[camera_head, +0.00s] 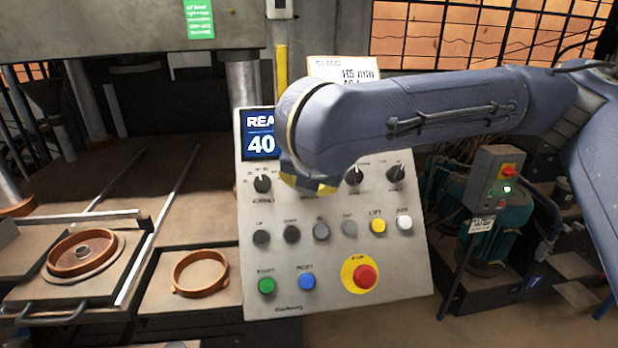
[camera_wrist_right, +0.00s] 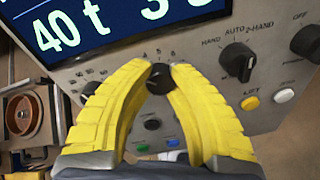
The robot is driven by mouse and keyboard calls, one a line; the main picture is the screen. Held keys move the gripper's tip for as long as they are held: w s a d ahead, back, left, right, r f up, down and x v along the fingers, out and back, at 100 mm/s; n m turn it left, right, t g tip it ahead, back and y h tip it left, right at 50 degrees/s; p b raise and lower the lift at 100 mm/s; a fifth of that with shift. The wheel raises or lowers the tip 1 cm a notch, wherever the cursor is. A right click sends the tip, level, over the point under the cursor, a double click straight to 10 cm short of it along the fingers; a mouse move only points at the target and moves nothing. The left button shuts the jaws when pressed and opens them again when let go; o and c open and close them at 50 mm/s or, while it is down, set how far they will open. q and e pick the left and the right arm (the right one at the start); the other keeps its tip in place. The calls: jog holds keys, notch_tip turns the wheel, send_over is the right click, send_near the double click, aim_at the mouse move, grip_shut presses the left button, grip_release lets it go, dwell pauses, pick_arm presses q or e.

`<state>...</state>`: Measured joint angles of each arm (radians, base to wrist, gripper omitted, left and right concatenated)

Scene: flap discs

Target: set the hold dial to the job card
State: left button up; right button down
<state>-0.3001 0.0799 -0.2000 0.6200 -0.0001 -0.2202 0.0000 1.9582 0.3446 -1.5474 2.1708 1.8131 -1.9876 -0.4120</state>
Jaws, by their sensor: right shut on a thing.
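My right gripper (camera_wrist_right: 160,72) has its two yellow fingers closed around a black dial (camera_wrist_right: 160,80) on the grey control panel (camera_head: 330,270). Marks 4, 5 and 6 show above this dial; its pointer is too hard to read. In the head view my forearm covers the dial, and only a bit of yellow gripper (camera_head: 312,184) shows. The job card (camera_head: 345,68) stands behind the panel top, its lower part hidden by my arm. The screen (camera_head: 261,133) shows "40", partly covered; in the wrist view the screen (camera_wrist_right: 110,25) reads "40 t". My left gripper is not in view.
Other dials sit left (camera_head: 262,184) and right (camera_head: 396,174) of the held one. Below are several push buttons and a red stop button (camera_head: 365,278). Orange rings (camera_head: 200,272) lie on the press table at left. A small switch box (camera_head: 494,190) stands at right.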

jog(key=shift+w+r, duration=0.1)
jog(key=shift+r, duration=0.1)
jog(key=shift+m, duration=1.2)
jog(key=shift+r, duration=0.1)
jog(key=c, duration=1.3)
grip_release()
jog(key=shift+c, duration=0.2)
jog(key=v, duration=1.2)
jog(key=shift+d, duration=0.2)
